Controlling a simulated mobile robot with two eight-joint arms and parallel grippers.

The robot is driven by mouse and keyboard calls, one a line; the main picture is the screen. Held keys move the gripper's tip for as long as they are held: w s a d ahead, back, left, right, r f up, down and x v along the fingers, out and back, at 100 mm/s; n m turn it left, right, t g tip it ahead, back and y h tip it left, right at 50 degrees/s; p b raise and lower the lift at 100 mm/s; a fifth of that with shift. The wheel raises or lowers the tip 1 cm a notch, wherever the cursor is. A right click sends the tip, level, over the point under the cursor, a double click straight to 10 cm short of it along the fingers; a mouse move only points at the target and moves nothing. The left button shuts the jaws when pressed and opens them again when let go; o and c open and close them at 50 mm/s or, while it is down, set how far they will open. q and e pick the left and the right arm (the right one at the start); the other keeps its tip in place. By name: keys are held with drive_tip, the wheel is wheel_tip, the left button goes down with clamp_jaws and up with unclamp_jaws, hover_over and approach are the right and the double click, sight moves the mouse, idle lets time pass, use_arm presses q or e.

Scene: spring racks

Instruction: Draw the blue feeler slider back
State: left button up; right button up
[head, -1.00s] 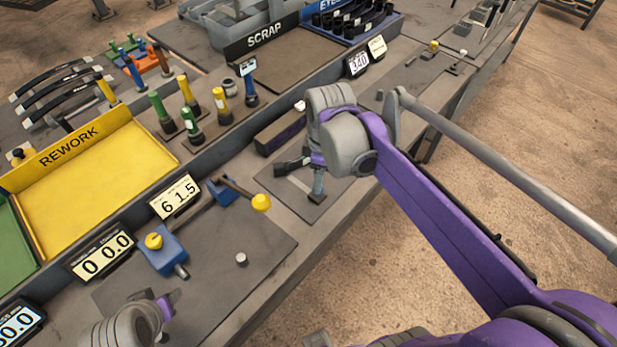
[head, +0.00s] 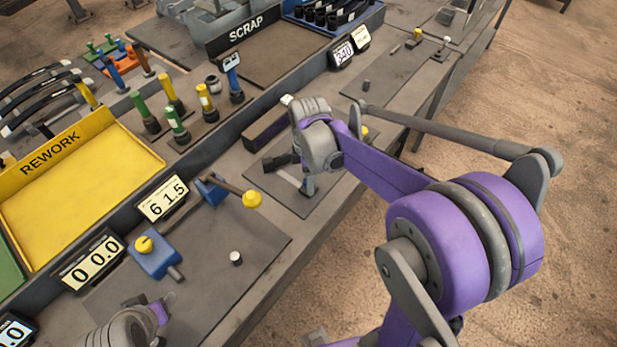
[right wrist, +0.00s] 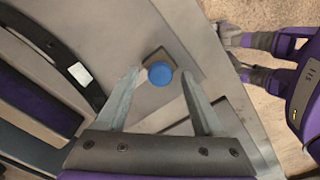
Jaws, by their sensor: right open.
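The blue feeler slider shows in the right wrist view as a round blue knob (right wrist: 160,74) on a small dark block. My right gripper (right wrist: 163,76) is open, with one finger on each side of the knob; I cannot tell if either touches it. In the head view my right gripper (head: 307,187) points down over a grey plate (head: 300,203) on the bench, and the knob is hidden behind it. My left gripper (head: 163,303) is at the lower left, near the bench front; its fingers are too small to tell their state.
A dark purple bar (head: 266,128) lies beside the right gripper. To its left stand a blue block with a yellow-knobbed lever (head: 212,190), a blue block with a yellow dial (head: 155,257) and displays (head: 163,199). A yellow REWORK tray (head: 80,205) lies behind.

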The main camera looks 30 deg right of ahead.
drive_tip(key=shift+f, duration=0.3)
clamp_jaws()
idle(1.3)
